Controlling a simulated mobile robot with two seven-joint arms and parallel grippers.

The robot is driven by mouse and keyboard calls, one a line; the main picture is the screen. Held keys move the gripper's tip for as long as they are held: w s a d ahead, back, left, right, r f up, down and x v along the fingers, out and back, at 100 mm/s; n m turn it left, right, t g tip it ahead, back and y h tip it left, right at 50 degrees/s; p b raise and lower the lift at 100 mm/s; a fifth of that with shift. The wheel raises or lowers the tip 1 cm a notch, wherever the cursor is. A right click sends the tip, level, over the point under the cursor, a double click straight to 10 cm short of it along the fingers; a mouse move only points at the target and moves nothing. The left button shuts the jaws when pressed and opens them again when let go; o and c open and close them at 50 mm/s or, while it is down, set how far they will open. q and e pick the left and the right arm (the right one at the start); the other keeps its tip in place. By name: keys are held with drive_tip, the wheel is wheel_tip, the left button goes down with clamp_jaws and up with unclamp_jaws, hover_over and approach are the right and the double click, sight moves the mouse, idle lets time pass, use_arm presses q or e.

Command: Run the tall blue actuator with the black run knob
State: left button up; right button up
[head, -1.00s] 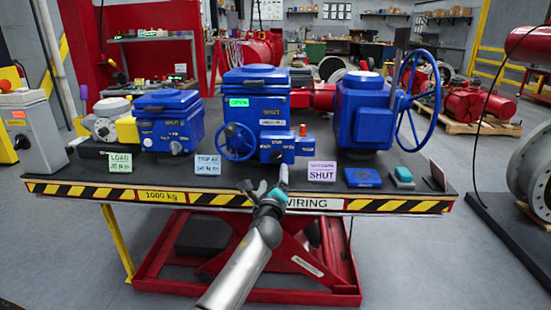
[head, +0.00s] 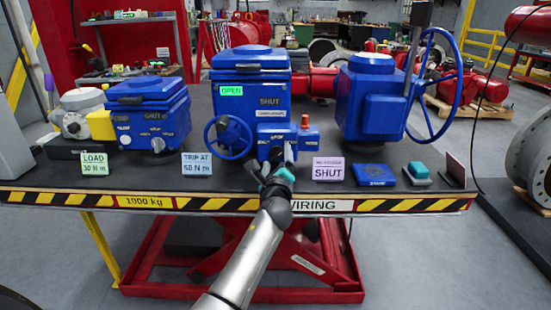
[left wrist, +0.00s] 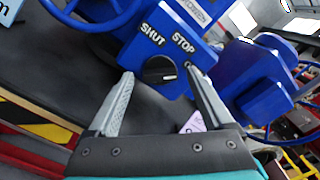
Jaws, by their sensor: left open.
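The tall blue actuator (head: 250,92) stands on the bench in the middle of the head view, with a green OPEN display and a blue handwheel (head: 229,137) at its lower left. Its black run knob (left wrist: 159,70) shows in the left wrist view, on a blue face below the words SHUT and STOP, with a short white mark on it. My left gripper (head: 281,152) is open and empty in front of this face. In the wrist view its fingers (left wrist: 160,75) appear on either side of the knob; contact cannot be told.
A shorter blue actuator (head: 148,110) stands to the left, and another with a large handwheel (head: 372,95) to the right. Label cards stand along the front, including a SHUT card (head: 329,169). A teal-topped block (head: 418,171) lies at the right. The striped bench edge (head: 400,205) runs below.

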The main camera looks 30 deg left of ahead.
use_arm(q)
clamp_jaws()
idle(0.7)
